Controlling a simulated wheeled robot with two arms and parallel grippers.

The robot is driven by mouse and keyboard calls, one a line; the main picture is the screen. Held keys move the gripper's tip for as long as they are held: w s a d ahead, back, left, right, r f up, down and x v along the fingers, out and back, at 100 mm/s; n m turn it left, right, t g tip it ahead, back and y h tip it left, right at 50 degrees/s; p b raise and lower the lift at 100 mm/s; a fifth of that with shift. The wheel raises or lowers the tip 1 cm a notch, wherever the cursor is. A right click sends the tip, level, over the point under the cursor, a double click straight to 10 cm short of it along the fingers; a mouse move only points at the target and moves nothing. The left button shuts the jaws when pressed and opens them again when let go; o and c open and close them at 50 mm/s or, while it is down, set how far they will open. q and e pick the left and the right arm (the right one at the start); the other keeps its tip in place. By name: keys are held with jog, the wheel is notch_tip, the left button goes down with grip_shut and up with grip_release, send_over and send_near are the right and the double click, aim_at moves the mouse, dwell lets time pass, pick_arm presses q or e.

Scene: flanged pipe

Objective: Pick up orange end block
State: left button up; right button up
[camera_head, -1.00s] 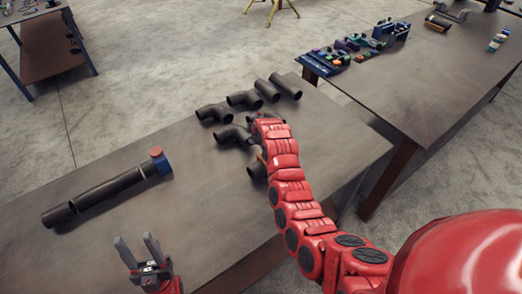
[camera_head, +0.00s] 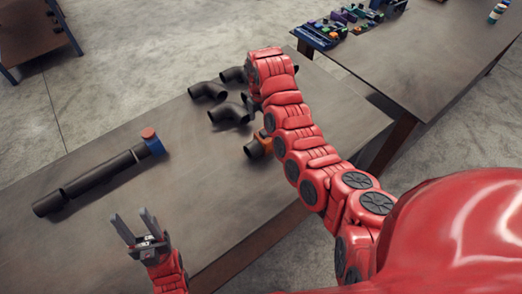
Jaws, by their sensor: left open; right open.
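The orange end block (camera_head: 265,143) shows as a small orange piece on the table, on a short dark pipe end (camera_head: 252,150). It is partly hidden behind my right arm. My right gripper (camera_head: 250,102) is over the table by the dark pipe pieces, farther back than the orange block. The arm hides most of it. My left gripper (camera_head: 131,214) is open and empty, fingers pointing up in the picture, near the table's front edge. It is well to the left of the orange block.
A long dark pipe (camera_head: 88,182) with a blue, red-topped end block (camera_head: 151,141) lies on the left of the table (camera_head: 195,190). Dark pipe elbows (camera_head: 208,91) lie at the back. A second table (camera_head: 430,70) holds coloured parts (camera_head: 320,35).

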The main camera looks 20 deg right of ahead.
aim_at(261, 133)
notch_tip(261, 133, down, 4)
jog(key=shift+r, duration=0.1)
jog(key=shift+s+f, duration=0.15)
jog(key=shift+f, duration=0.35)
notch_tip(261, 133, down, 5)
jog(key=b, duration=0.2)
jog(key=shift+r+b, duration=0.1)
jog(key=shift+b, duration=0.2)
jog(key=shift+r, duration=0.1)
jog(key=c, duration=0.4)
grip_shut()
